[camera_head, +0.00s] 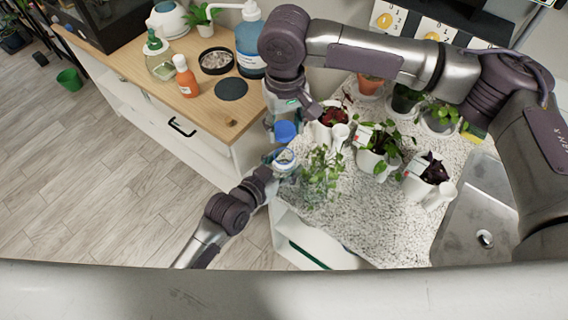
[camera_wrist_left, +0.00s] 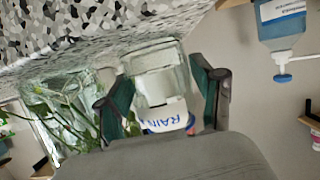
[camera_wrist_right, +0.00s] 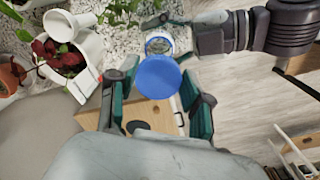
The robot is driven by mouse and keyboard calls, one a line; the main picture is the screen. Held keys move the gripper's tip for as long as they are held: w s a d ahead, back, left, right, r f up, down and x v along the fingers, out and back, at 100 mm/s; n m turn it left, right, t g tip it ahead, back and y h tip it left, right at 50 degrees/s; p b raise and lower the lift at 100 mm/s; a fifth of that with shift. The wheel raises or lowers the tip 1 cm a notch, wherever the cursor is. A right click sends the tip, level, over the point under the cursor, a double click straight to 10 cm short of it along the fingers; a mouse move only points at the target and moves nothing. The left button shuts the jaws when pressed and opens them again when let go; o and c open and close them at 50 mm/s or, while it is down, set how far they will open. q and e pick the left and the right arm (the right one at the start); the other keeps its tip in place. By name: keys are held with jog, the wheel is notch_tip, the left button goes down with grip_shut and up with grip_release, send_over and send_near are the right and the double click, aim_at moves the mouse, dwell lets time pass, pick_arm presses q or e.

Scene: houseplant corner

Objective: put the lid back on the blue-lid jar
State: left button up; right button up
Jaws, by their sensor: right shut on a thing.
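The open glass jar (camera_head: 285,160) stands near the left edge of the speckled counter in the head view; whether it rests on it I cannot tell. My left gripper (camera_head: 277,162) has its fingers on both sides of the jar. The left wrist view shows the jar (camera_wrist_left: 162,90) between them, with a white band lettered "RAIN"; firm contact is unclear. My right gripper (camera_head: 286,114) is shut on the blue lid (camera_head: 285,131), holding it above the jar and apart from it. The lid (camera_wrist_right: 158,76) partly overlaps the jar (camera_wrist_right: 158,43) in the right wrist view.
A leafy plant in glass (camera_head: 318,176) stands close to the jar. Several potted plants, including one in a white pot (camera_head: 368,160), crowd the speckled counter (camera_head: 385,220). A wooden cabinet top (camera_head: 200,107) holds bottles, a gravel dish (camera_head: 216,60) and a dark disc (camera_head: 231,89).

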pick_arm(q)
grip_shut()
pick_arm(e)
send_over(285, 149)
jog(key=s, duration=0.3)
jog(key=shift+w+f, duration=0.15)
jog(key=shift+f, duration=1.15)
jog(key=shift+w+f, duration=0.1)
jog(key=shift+f, duration=1.15)
jog(key=shift+f, duration=0.85)
jog(key=shift+f, duration=0.6)
